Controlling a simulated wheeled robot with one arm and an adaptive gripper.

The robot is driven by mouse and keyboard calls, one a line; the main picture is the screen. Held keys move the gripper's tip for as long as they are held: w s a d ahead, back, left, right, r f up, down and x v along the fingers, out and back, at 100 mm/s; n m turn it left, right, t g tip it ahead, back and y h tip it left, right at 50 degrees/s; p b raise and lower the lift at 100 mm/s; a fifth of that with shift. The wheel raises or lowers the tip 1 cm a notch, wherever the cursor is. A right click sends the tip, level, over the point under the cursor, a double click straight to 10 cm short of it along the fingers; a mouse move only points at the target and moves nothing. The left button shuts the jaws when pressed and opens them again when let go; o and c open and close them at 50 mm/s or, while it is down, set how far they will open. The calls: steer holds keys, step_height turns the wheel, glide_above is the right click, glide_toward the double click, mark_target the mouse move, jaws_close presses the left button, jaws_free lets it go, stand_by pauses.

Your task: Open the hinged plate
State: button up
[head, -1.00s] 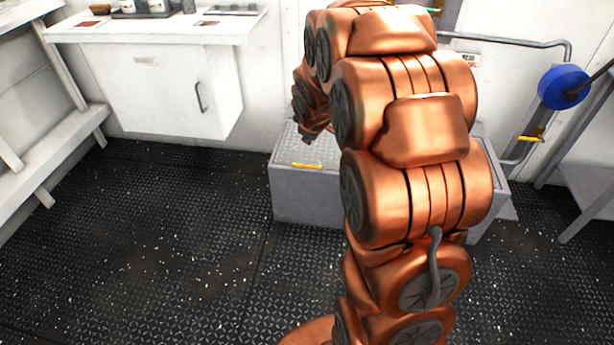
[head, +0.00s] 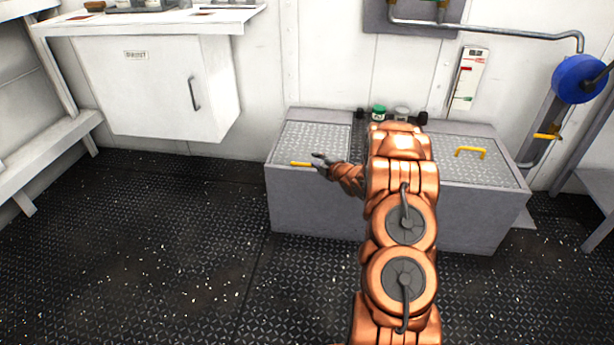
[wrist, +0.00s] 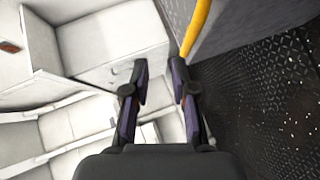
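A grey box holds two diamond-tread plates. The left plate (head: 312,142) lies flat, with a yellow handle (head: 301,164) at its front edge. The right plate (head: 470,168) also lies flat, with its own yellow handle (head: 470,152). My gripper (head: 318,163) is at the right end of the left plate's handle; the head view does not settle whether they touch. In the wrist view my gripper (wrist: 160,68) is open, with nothing between its fingers. A yellow handle (wrist: 198,28) passes beyond the right fingertip, outside the gap.
Small items, one a green-lidded jar (head: 378,113), stand at the back of the grey box (head: 315,205). A white cabinet (head: 150,88) hangs at left, and a blue wheel (head: 578,79) is at right. The dark floor (head: 150,250) in front is clear.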

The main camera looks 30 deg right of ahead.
mark_target(308, 166)
step_height(308, 166, down, 5)
steer(key=n+t+y+b, duration=0.1)
steer(key=t+b, duration=0.1)
steer(key=shift+n, duration=0.3)
steer(key=shift+w+a+f+b, duration=0.1)
steer(key=shift+w+f+b, duration=0.2)
steer(key=shift+w, duration=0.85)
steer(key=shift+w+d+f+b, duration=0.15)
steer(key=shift+w+b, duration=0.15)
steer(key=shift+w, duration=0.85)
steer(key=shift+w+a+f+b, duration=0.15)
steer(key=shift+w+f+b, duration=0.15)
steer(key=shift+w, duration=0.85)
steer(key=shift+r, duration=0.1)
steer(key=shift+c, duration=0.2)
jaws_close()
